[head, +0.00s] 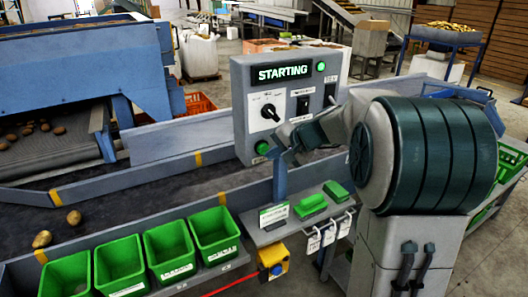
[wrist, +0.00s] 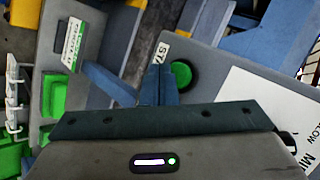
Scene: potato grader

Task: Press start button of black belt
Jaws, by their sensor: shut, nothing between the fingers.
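The grey control box (head: 243,100) stands beside the black belt (head: 130,195), its display (head: 283,72) reading "STARTING" and a green lamp (head: 321,66) lit beside it. The green start button (head: 262,148) sits low on its front face. It also shows in the wrist view as a green round button (wrist: 180,75) beside a partly hidden label starting "STA". My gripper (head: 276,146) is shut and empty, its blue fingertips close to the right of the button in the head view. I cannot tell whether they touch it. My gripper also shows in the wrist view (wrist: 155,75).
A black rotary knob (head: 270,112) and a black switch (head: 303,105) sit above the button. Several green bins (head: 168,250) line the belt's front. Potatoes (head: 42,239) lie on the belt.

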